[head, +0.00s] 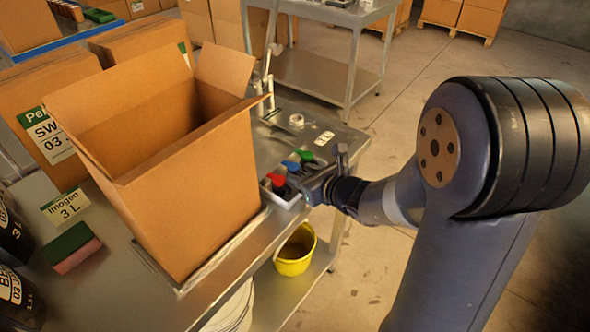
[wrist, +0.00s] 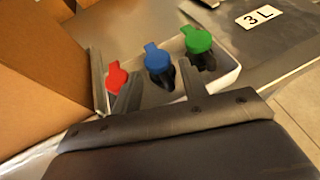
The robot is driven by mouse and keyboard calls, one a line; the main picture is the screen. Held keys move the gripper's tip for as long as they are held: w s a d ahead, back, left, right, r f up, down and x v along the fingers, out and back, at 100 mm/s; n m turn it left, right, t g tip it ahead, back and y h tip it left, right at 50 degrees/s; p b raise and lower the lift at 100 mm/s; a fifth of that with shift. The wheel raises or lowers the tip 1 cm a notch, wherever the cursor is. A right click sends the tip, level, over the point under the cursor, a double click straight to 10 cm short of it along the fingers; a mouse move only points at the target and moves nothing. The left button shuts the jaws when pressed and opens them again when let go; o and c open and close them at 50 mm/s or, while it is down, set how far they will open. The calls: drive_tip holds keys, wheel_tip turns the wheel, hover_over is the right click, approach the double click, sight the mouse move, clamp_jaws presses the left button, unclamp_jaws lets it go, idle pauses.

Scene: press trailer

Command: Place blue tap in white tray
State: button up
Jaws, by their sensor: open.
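A white tray (head: 283,202) stands at the bench's right edge; its wall also shows in the wrist view (wrist: 230,80). A blue-topped tap (head: 291,166) with a dark body is in or over the tray, between a red tap (head: 277,181) and a green tap (head: 305,156). In the wrist view the blue tap (wrist: 157,60) appears between and just beyond the fingertips of my gripper (wrist: 157,82). My gripper is open, low at the tray. I cannot tell whether a finger touches the blue tap. The tray floor is mostly hidden.
A large open cardboard box (head: 190,200) stands close left of the tray. A yellow bucket (head: 296,252) sits on the shelf below. A "3 L" label (wrist: 258,16) lies on the bench beyond the tray. Open floor lies to the right.

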drive_tip(key=v, duration=0.7)
drive_tip(key=shift+s+d+p, duration=0.2)
drive_tip(key=shift+p, duration=0.15)
